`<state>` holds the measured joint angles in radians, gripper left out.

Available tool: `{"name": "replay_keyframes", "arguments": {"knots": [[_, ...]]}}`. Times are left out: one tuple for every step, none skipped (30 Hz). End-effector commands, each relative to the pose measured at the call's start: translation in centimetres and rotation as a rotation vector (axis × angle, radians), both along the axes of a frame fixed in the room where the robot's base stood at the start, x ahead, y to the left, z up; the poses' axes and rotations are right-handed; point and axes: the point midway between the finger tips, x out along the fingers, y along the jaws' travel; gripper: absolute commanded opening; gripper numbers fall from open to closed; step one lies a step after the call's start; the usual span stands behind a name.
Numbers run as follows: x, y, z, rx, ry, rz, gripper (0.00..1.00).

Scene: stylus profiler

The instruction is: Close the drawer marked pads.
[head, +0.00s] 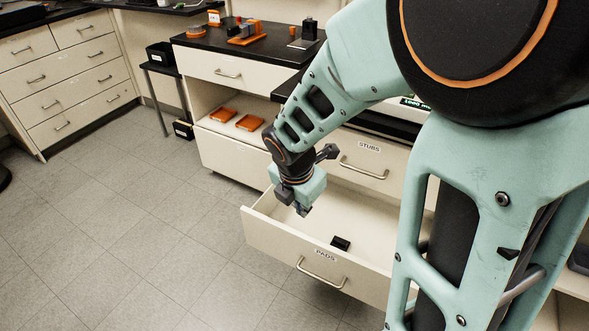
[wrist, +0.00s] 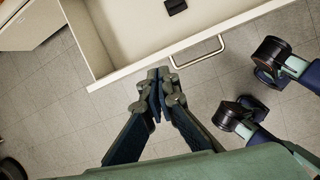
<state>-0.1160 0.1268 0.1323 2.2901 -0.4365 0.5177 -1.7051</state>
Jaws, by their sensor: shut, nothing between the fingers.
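The drawer marked pads (head: 264,237) is pulled well out of the cabinet in the head view. Its label PADS (head: 325,256) and bar handle (head: 321,272) are on its front. A small black block (head: 340,243) lies inside it. In the wrist view the drawer front (wrist: 143,72), its handle (wrist: 200,52) and the black block (wrist: 176,6) also show. My gripper (head: 302,209) is shut and empty, seen near the left part of the drawer. In the wrist view its fingertips (wrist: 158,77) are at the front's edge, left of the handle; contact cannot be told.
The drawer marked stubs (head: 362,166) sits above the pads drawer and looks shut. An open shelf with orange trays (head: 223,114) is to the left. A black counter (head: 262,49) holds small items. The grey tiled floor (head: 120,240) at left is clear.

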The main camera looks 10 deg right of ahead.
Motion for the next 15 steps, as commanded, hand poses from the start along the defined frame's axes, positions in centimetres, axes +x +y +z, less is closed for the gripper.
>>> {"name": "replay_keyframes", "arguments": {"knots": [[-2.0,0.9,-2.7,-0.021,0.043,0.064,0.0],[-2.9,1.3,-3.6,-0.031,0.062,0.095,0.0],[-3.9,1.7,-4.4,-0.044,0.082,0.129,0.0],[-4.5,2.0,-4.9,-0.05,0.094,0.15,0.0],[-4.9,2.1,-5.2,-0.055,0.104,0.166,0.0],[-5.4,2.2,-5.6,-0.06,0.112,0.182,0.0],[-5.5,2.3,-5.8,-0.062,0.116,0.189,0.0],[-5.6,2.3,-6.1,-0.063,0.118,0.193,0.0],[-5.6,2.3,-6.4,-0.064,0.119,0.194,0.0],[-5.6,2.3,-6.7,-0.063,0.12,0.194,0.0],[-5.5,2.2,-7.1,-0.063,0.118,0.193,0.0],[-5.3,2.1,-7.7,-0.063,0.118,0.193,0.0],[-5.2,2.1,-8.2,-0.063,0.119,0.193,0.0],[-5.2,2.0,-8.8,-0.063,0.119,0.193,0.0],[-5.0,1.9,-9.6,-0.063,0.119,0.192,0.0]]}}
